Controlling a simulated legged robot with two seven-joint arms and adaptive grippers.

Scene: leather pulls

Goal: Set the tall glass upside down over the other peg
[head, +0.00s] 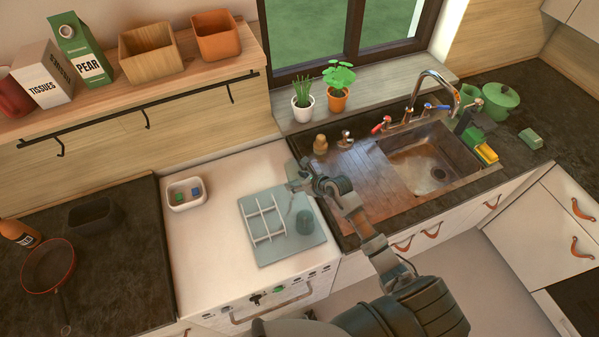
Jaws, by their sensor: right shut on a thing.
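A grey-blue drying rack (297,251) lies on the white worktop, with a white slotted frame (262,220) on its left part. A dark teal cup-like thing (305,222) stands on its right part. My right gripper (296,186) is over the rack's back right edge, behind that cup. It is shut on what seems to be the tall glass, a faint see-through shape (290,208) that I can barely make out. Its tilt and its distance from the rack cannot be told. I cannot make out a bare peg. My left gripper is out of view.
The sink (428,162) with a tap (436,88) is at the right. A small wooden thing (320,144) stands behind my right arm. A pan (48,266) lies far left.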

